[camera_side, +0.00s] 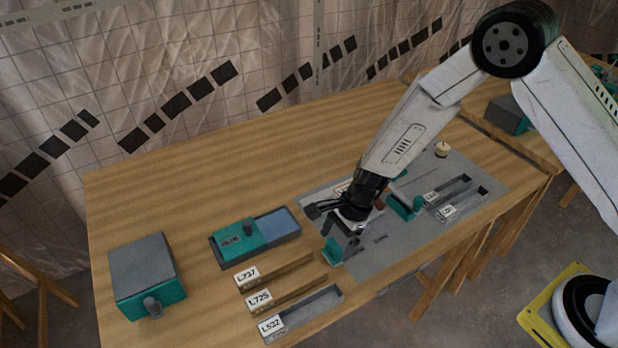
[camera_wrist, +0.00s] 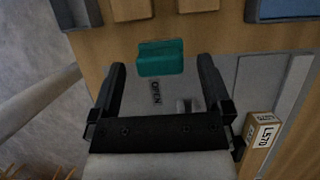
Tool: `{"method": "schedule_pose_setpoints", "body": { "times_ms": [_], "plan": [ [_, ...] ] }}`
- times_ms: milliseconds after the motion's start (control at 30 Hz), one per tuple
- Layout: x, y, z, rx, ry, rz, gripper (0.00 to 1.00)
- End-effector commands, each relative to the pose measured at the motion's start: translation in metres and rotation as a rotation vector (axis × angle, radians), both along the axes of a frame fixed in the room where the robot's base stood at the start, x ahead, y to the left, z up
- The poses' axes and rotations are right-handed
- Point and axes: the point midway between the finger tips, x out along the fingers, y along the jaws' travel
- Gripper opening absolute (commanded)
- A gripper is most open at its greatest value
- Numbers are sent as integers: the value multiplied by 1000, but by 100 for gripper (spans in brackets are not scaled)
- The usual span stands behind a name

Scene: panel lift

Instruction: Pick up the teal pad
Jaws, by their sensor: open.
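A teal pad (camera_wrist: 160,57) shows in the wrist view between and slightly beyond my fingertips, beside a label reading OPEN. In the side view a teal piece (camera_side: 336,250) near the grey panel's left edge appears to be this pad. My gripper (camera_wrist: 163,76) is open, with one dark finger on each side and nothing held. In the side view my gripper (camera_side: 338,220) is low over the panel, close to the pad. I cannot tell whether the fingers touch it. A second teal piece (camera_side: 403,207) is to the right of my wrist.
The grey panel (camera_side: 400,240) lies on a wooden table (camera_side: 200,180). Labelled slots (camera_side: 275,272) and a teal-and-blue tray (camera_side: 278,222) are left of it. A teal-grey box (camera_side: 147,272) stands far left. A labelled block (camera_wrist: 262,135) is right of my gripper in the wrist view.

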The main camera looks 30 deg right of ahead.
Motion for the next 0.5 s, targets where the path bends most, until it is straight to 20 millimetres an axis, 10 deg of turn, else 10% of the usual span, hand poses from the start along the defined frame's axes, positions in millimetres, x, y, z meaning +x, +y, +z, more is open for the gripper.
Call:
{"method": "schedule_pose_setpoints", "body": {
  "times_ms": [500],
  "plan": [
    [0,7,-18,0,-2,0,100]
  ]
}}
